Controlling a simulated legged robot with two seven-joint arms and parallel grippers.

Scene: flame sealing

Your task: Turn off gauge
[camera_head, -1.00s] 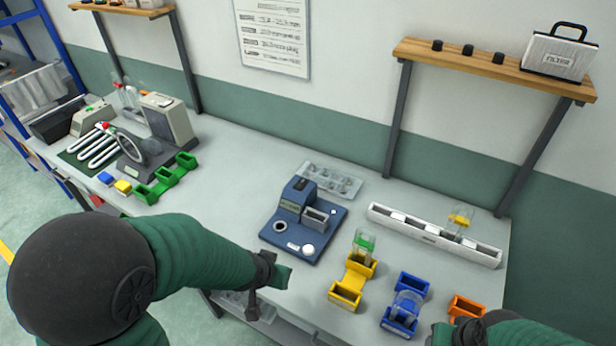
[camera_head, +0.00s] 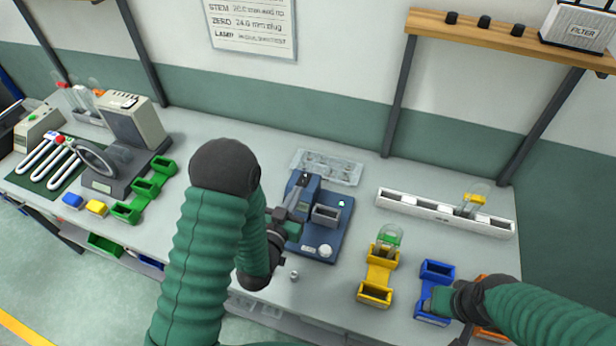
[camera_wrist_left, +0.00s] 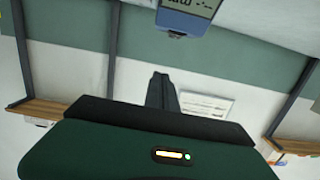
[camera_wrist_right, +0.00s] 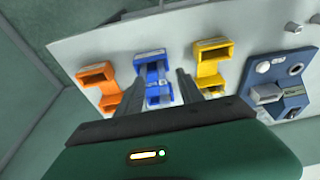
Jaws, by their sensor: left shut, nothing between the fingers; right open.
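The gauge (camera_head: 331,232) is a dark blue device with a raised head, a grey block and a round white button (camera_head: 325,250). My left gripper (camera_head: 291,221) is shut and empty, at the left side of the gauge's head; I cannot tell whether it touches. In the left wrist view the shut fingers (camera_wrist_left: 161,88) point upward below the gauge's display (camera_wrist_left: 195,5), which shows upside-down characters. My right gripper (camera_wrist_right: 171,72) is open above the blue bins (camera_wrist_right: 151,66). The gauge also shows at the right of the right wrist view (camera_wrist_right: 284,82).
Yellow bins (camera_head: 378,275) holding a green-topped clear part stand right of the gauge. A white rack (camera_head: 420,207) and a clear tray (camera_head: 325,167) lie behind. Orange bins (camera_wrist_right: 96,84) flank the blue ones. A small metal piece (camera_head: 293,275) sits in front of the gauge.

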